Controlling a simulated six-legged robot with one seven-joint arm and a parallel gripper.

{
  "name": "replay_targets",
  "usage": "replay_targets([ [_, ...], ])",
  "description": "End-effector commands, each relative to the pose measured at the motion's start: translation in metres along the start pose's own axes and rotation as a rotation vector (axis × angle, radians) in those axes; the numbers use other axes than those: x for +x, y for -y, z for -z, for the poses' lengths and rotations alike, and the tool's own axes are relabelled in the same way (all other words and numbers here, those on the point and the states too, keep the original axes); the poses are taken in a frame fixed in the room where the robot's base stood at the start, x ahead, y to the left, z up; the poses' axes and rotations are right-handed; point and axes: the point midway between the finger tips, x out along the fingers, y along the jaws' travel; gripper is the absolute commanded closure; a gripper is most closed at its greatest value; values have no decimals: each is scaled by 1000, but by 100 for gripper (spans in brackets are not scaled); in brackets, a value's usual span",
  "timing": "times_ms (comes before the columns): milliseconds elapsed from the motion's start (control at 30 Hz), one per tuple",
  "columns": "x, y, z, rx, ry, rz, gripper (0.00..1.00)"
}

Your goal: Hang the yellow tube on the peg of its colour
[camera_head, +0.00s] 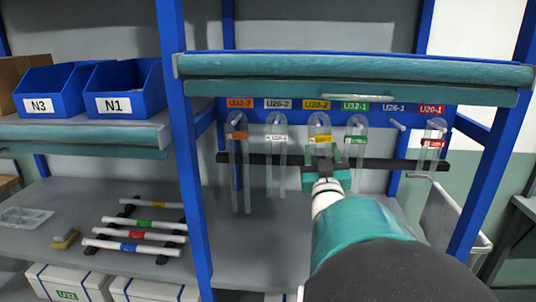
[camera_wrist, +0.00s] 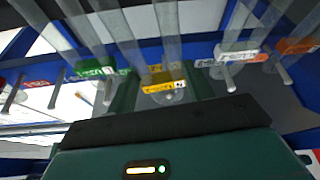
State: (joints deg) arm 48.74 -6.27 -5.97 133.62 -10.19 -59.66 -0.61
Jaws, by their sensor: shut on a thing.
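The yellow tube (camera_head: 320,128) is a clear looped tube with a yellow tag, upright under the yellow label (camera_head: 316,104) on the blue rail. My gripper (camera_head: 322,162) is at this tube, just below its tag, and is shut on it. In the wrist view, the yellow tag (camera_wrist: 163,82) sits between the green fingers, with the clear loop (camera_wrist: 172,97) beside it. The peg of the yellow label is hidden behind the tube and tag, so I cannot tell whether the loop is around it.
Clear tubes with orange (camera_head: 237,134), white (camera_head: 276,138), green (camera_head: 355,138) and red (camera_head: 433,141) tags hang on either side. The peg under the U26-1 label (camera_head: 398,126) is bare. A dark bar (camera_head: 390,164) crosses behind. Banded white tubes (camera_head: 140,234) lie on the lower left shelf.

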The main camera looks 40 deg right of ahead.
Motion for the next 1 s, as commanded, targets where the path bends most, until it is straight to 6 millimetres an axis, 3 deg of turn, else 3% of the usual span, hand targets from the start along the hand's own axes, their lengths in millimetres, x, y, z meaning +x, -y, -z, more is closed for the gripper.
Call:
replay_targets([
  [500, 22, 1, -15, 0, 1, 1, 71],
  [1000, 23, 1, -19, 0, 0, 0, 71],
])
